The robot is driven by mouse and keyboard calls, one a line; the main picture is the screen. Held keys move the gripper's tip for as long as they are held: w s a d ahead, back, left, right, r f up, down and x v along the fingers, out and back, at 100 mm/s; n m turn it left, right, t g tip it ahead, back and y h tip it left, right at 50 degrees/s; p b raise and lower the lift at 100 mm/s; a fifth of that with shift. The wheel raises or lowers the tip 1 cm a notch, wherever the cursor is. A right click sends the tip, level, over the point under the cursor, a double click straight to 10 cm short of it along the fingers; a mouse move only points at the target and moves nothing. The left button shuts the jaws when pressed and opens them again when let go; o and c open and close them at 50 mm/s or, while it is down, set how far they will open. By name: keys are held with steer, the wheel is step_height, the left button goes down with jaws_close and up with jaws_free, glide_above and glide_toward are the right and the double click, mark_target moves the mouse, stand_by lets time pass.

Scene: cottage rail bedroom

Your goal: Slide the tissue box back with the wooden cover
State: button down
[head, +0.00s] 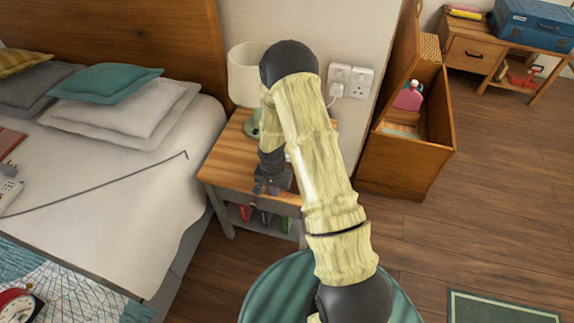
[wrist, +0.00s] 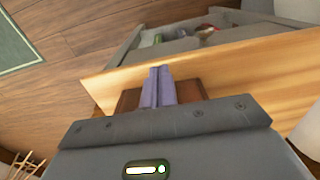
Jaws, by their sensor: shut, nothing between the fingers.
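My gripper (head: 270,188) is at the front edge of the wooden nightstand (head: 227,160), pointing down in the head view. In the wrist view its two purple-grey fingers (wrist: 158,86) are shut together with nothing between them. Behind the fingers, a dark brown wooden piece (wrist: 190,91) shows on both sides, on the pale nightstand top (wrist: 250,72). It may be the wooden cover; the fingers hide its middle, and I cannot tell whether they touch it. I cannot make out the tissue box itself; my arm hides part of the nightstand top in the head view.
A lamp (head: 246,75) stands at the back of the nightstand, close to my arm. Several items sit on the nightstand's lower shelf (head: 240,215). The bed (head: 120,190) is at the left. An open wooden chest (head: 405,160) stands at the right. Floor at the lower right is clear beside a green rug (head: 500,307).

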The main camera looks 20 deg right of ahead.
stand_by(0.4)
steer(key=shift+w+d, duration=1.85)
steer(key=shift+w, duration=0.15)
steer(key=shift+w+d, duration=1.8)
steer(key=shift+w, duration=0.15)
steer(key=shift+w+d+b, duration=1.15)
steer(key=shift+w+d, duration=2.15)
steer(key=shift+w, duration=0.25)
steer(key=shift+s+a+r+p, duration=0.5)
steer(key=shift+r+p, duration=0.8)
steer(key=shift+r, duration=0.35)
steer(key=shift+s+a+r+p, duration=0.45)
steer(key=shift+r+p, duration=0.8)
steer(key=shift+r, duration=0.45)
steer(key=shift+s+a+r+p, duration=0.45)
steer(key=shift+r+p, duration=0.85)
steer(key=shift+r, duration=0.35)
